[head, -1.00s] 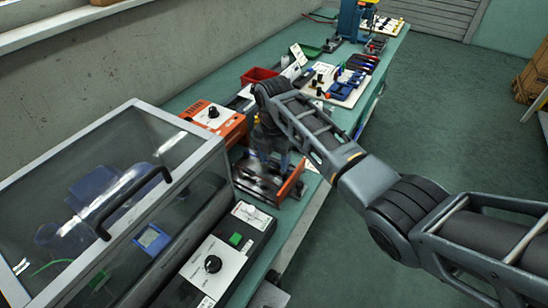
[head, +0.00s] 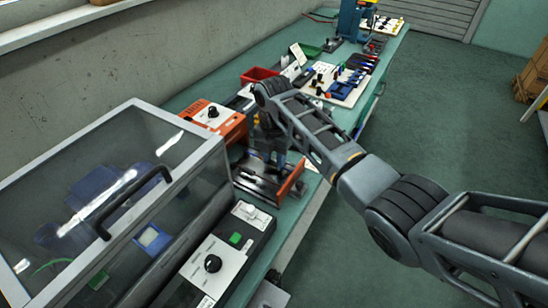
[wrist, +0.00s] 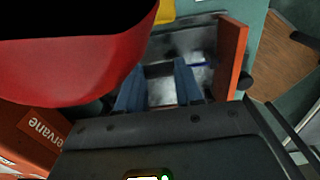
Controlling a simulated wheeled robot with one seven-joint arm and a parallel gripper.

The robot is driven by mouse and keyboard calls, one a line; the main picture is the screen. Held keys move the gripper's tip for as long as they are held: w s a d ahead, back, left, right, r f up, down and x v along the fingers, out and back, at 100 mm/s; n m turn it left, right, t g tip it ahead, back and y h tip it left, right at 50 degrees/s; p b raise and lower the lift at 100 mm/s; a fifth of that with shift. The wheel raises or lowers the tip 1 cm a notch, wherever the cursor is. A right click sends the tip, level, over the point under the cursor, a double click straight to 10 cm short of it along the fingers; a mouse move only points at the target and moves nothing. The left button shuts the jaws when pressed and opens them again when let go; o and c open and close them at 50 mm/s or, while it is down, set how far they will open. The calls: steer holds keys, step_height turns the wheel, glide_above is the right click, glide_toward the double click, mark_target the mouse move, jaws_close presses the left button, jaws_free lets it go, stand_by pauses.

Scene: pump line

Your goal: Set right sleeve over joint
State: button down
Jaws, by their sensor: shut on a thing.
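My gripper (head: 270,158) points down over a dark metal fixture with orange end plates in the head view. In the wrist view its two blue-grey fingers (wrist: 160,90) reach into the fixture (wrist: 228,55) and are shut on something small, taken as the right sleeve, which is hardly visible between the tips. A thin dark-blue piece (wrist: 199,64) shows just beyond the fingertips, against a bright metal surface. I cannot make out the joint or whether the sleeve surrounds it.
An orange unit with a knob (head: 213,116) stands left of the fixture. A clear-lidded cabinet (head: 110,210) and a control box (head: 215,262) are in front. A red bin (head: 259,75) and a tool board (head: 340,84) stand behind. A large red shape (wrist: 70,65) blocks the wrist view's upper left.

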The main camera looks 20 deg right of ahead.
mark_target(260, 162)
steer(key=shift+w+a+f+b, duration=0.1)
steer(key=shift+w+b, duration=0.1)
steer(key=shift+b, duration=0.15)
steer(key=w+a+b, duration=0.2)
steer(key=w+b, duration=0.1)
steer(key=shift+w+a, duration=0.1)
steer(key=shift+w+a+b, duration=0.2)
steer(key=shift+b, duration=0.15)
steer(key=c, duration=0.7)
jaws_free()
steer(key=shift+r, duration=4)
steer(key=shift+a, duration=0.1)
